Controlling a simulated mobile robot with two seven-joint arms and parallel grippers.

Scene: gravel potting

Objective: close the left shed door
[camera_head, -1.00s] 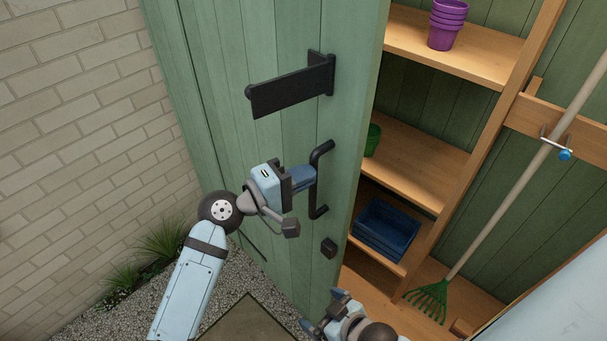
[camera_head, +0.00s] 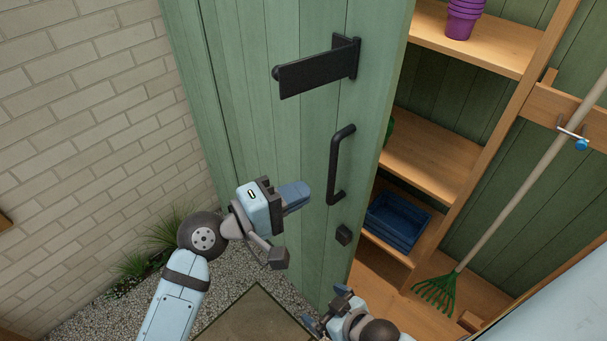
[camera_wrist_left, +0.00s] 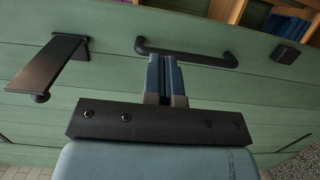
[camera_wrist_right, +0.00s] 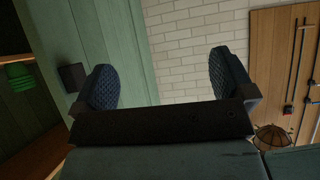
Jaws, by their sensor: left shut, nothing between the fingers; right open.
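The green left shed door (camera_head: 300,140) stands open, its outer face toward me. It carries a black bar handle (camera_head: 337,165), a black hinged latch plate (camera_head: 315,72) above it and a small dark block (camera_head: 343,235) below. My left gripper (camera_head: 298,195) is shut and empty, just left of the handle and apart from it. In the left wrist view its closed fingers (camera_wrist_left: 165,78) point at the door near the handle (camera_wrist_left: 185,55). My right gripper (camera_head: 326,308) is open and empty, low by the door's free edge; its spread fingers (camera_wrist_right: 162,82) show in the right wrist view.
Inside the shed are wooden shelves (camera_head: 425,160) with purple pots (camera_head: 462,18) and blue trays (camera_head: 396,222). A green rake (camera_head: 437,290) leans at the right. A brick wall (camera_head: 90,110) and grass tufts (camera_head: 165,235) lie left of the door. Gravel (camera_head: 205,300) covers the ground.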

